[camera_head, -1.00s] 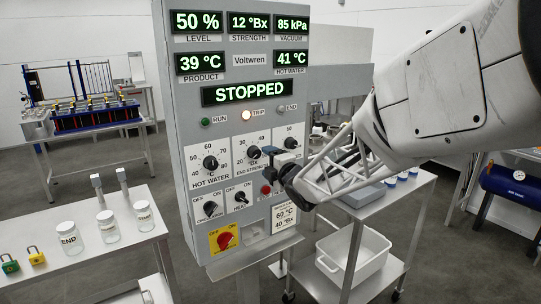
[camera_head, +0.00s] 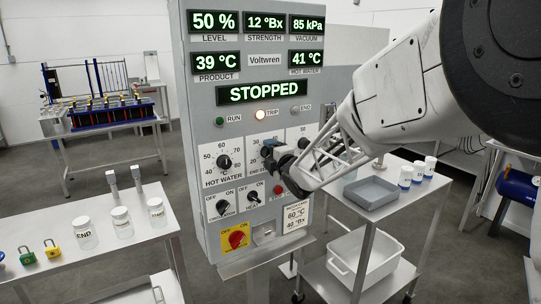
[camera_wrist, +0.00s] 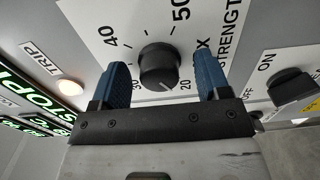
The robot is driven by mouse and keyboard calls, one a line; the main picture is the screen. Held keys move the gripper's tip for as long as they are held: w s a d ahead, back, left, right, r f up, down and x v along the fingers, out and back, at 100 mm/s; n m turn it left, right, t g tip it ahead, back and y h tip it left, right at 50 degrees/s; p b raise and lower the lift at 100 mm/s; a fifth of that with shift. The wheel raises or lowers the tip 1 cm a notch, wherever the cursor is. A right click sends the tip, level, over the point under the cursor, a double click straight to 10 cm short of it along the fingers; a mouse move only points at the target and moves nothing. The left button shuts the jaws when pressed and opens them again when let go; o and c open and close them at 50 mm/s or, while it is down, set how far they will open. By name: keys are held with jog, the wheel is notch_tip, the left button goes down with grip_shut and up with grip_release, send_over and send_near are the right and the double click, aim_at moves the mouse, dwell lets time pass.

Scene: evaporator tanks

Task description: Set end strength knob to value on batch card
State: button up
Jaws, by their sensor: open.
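The end strength knob (camera_wrist: 158,66) is a black round knob on a white dial plate with 20, 30, 40 and 50 around it. A small pale mark on it faces the lower side of the picture, near the 20. My gripper (camera_wrist: 163,78) is open, with one blue finger on each side of the knob and visible gaps between. In the head view my gripper (camera_head: 272,152) is at the panel and hides the knob. The batch card (camera_head: 296,217) at the panel's lower right reads 60 °C and 40 °Bx.
The hot water knob (camera_head: 224,162) is left of my gripper, with two switches and a red button below. A red-and-yellow main switch (camera_head: 237,239) is lower. The display (camera_head: 263,92) reads STOPPED and the TRIP lamp (camera_head: 260,115) is lit.

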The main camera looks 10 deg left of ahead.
jog(key=shift+c, duration=0.3)
jog(key=c, duration=0.9)
jog(key=shift+o, duration=0.2)
